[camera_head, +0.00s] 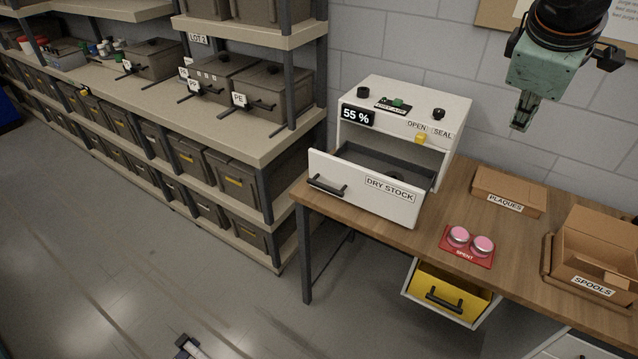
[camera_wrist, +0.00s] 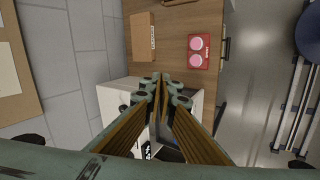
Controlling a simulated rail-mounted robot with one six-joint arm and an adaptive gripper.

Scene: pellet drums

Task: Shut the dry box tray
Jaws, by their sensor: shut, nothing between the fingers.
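The dry box (camera_head: 405,112) is a white cabinet on the wooden bench, with a "55 %" display and an "OPEN / SEAL" label by a yellow knob. Its tray (camera_head: 365,187), with a white front labelled "DRY STOCK" and a black handle (camera_head: 327,186), is pulled out toward the front left. A dark round item shows partly inside the tray. My gripper (camera_head: 523,122) is shut and empty, above and to the right of the dry box, apart from it. In the wrist view my gripper (camera_wrist: 165,78) points down, with the white dry box (camera_wrist: 112,98) partly hidden behind its fingers.
A "PLAQUES" box (camera_head: 508,191), a red "SPENT" mat (camera_head: 467,252) with two pink-topped pucks, and a "SPOOLS" box (camera_head: 597,252) stand on the bench. A yellow drawer (camera_head: 447,294) hangs open below. Shelves with bins (camera_head: 225,140) stand left.

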